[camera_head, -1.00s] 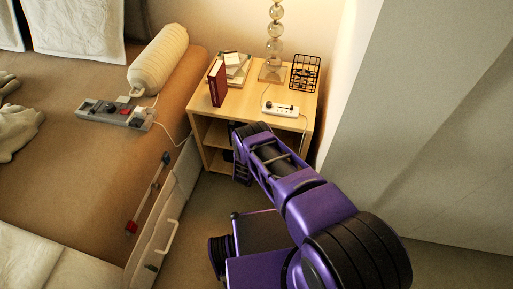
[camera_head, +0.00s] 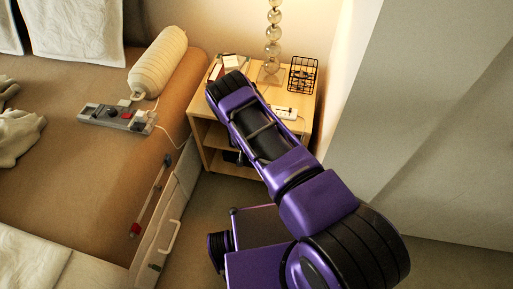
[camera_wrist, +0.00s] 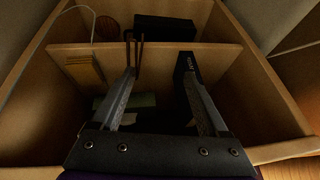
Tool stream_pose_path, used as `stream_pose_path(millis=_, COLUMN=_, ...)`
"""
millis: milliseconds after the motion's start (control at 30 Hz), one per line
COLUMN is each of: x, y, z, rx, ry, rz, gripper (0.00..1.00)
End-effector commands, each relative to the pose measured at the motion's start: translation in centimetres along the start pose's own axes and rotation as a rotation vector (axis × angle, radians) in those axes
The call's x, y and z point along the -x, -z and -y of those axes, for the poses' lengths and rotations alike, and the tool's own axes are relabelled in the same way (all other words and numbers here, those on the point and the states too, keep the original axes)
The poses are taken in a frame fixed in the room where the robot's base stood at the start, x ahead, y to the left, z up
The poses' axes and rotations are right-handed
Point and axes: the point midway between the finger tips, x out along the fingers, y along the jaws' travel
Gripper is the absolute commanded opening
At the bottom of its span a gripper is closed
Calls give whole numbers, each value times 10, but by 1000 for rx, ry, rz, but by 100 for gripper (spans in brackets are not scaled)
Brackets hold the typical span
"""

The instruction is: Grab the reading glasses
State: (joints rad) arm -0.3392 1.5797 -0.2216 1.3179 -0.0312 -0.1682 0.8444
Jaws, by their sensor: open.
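My gripper (camera_wrist: 160,76) is open in the wrist view, its two fingers reaching into an open shelf of the wooden nightstand (camera_head: 208,133). A thin brown item (camera_wrist: 140,48) with two slim upright bars stands near the left fingertip. It may be the reading glasses, but the dark view does not let me be sure. It appears to be beside that finger, not between the fingers; I cannot tell whether they touch. In the head view my arm hides most of the nightstand front, and I cannot make out the gripper.
In the wrist view, a black box (camera_wrist: 186,64) with pale lettering stands by the right finger. Tan books (camera_wrist: 84,70) are at left, and a dark box (camera_wrist: 165,29) lies beyond a wooden divider. A lamp (camera_head: 272,48) and wire basket (camera_head: 303,74) stand on top.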

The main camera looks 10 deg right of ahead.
Motion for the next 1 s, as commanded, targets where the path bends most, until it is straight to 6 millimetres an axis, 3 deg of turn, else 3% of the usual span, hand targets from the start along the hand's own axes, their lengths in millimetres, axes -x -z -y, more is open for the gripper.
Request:
stream_pose_path(millis=100, x=23, y=23, z=-20, rx=-19, ry=-102, rz=34, gripper=78)
stream_pose_path(millis=267, x=29, y=34, z=-35, rx=-33, ry=-165, rz=44, gripper=78)
stream_pose_path(millis=800, x=-64, y=28, z=-50, rx=-36, ry=-164, rz=44, gripper=78)
stream_pose_path(millis=1000, x=-84, y=28, z=-53, rx=-36, ry=-164, rz=43, gripper=78)
